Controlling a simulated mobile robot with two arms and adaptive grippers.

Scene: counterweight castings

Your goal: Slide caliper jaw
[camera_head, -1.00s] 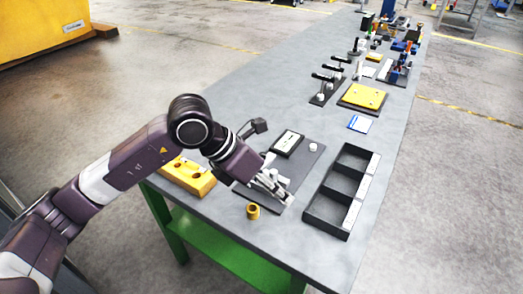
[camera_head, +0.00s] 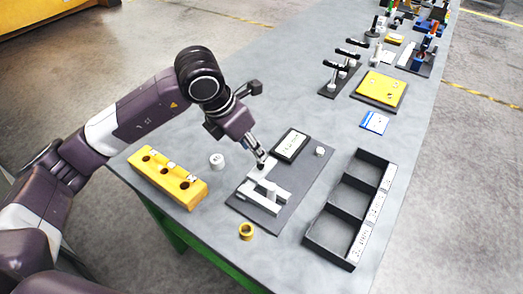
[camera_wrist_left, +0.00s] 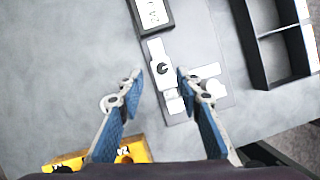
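The caliper is a set of light grey bars (camera_head: 262,202) on a dark plate (camera_head: 290,209), with a black-framed display (camera_head: 291,145) at its far end. In the left wrist view its grey slide (camera_wrist_left: 158,50) carries a dark round knob (camera_wrist_left: 162,69). A pale round piece (camera_wrist_left: 214,88) lies by the jaws; I cannot tell if it touches them. My left gripper (camera_head: 261,163) is just above the slide, and its blue-padded fingers (camera_wrist_left: 160,84) are spread on both sides of it in the left wrist view. Contact is not clear. My right gripper is out of view.
A yellow block with holes (camera_head: 165,179) and a white cylinder (camera_head: 217,160) lie left of the plate. A dark three-compartment tray (camera_head: 325,236) is at right. Clamps (camera_head: 340,72) stand farther back.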

